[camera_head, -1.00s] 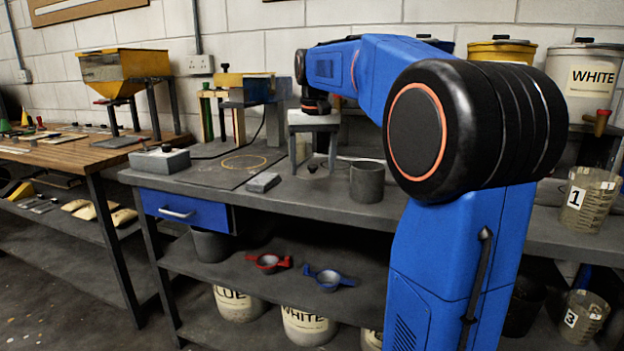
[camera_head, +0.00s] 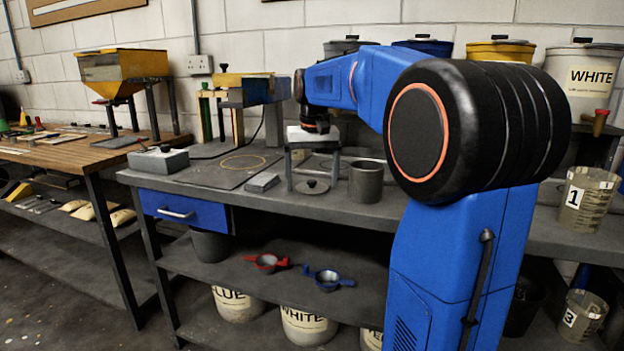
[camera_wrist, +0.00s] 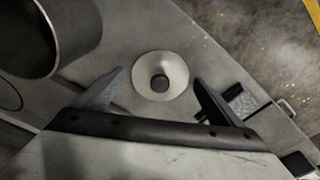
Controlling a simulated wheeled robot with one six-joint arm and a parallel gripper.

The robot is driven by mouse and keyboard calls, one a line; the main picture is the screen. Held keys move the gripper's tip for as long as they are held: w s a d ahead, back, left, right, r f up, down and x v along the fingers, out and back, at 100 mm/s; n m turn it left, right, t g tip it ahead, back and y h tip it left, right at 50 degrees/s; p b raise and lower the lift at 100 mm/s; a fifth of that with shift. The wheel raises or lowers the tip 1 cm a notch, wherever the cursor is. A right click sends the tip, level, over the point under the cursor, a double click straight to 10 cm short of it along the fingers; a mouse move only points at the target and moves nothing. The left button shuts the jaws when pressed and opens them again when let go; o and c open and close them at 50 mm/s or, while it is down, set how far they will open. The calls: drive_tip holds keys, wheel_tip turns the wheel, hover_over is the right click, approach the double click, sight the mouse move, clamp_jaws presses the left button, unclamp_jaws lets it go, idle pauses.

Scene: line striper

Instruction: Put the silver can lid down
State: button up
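The silver can lid (camera_head: 312,189) is a small grey disc with a dark knob. It lies knob up on the grey workbench, and in the wrist view the lid (camera_wrist: 160,62) shows whole between the fingers. My gripper (camera_wrist: 160,76) is open, with a finger on each side of the lid and a visible gap at both sides. In the head view its pale palm is above the lid and its fingers point down towards the bench top. I cannot tell whether the fingertips touch the bench.
A grey metal pot (camera_head: 366,184) stands close right of the lid and fills the wrist view's upper left. A small grey block (camera_head: 262,183) lies left of it. A dark board (camera_head: 215,176) with a yellow ring is farther left. The bench's front edge is near.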

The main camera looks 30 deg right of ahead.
sight(313, 189)
drive_tip(key=shift+r, duration=0.1)
wheel_tip(313, 189, up, 12)
drive_tip(key=s, duration=0.1)
drive_tip(key=s+a+f+n+t, duration=0.1)
drive_tip(key=s+a+f, duration=0.4)
drive_tip(key=s+f, duration=0.4)
drive_tip(key=s+a+f+n+t, duration=0.1)
drive_tip(key=s+a+f, duration=0.4)
drive_tip(key=s+f, duration=0.5)
drive_tip(key=s+a+f+n+t, duration=0.1)
drive_tip(key=s+a+f, duration=0.4)
drive_tip(key=s+f, duration=0.5)
drive_tip(key=shift+a+f+n+t+y, duration=0.3)
drive_tip(key=shift+a+f+n, duration=0.1)
drive_tip(key=shift+n, duration=0.5)
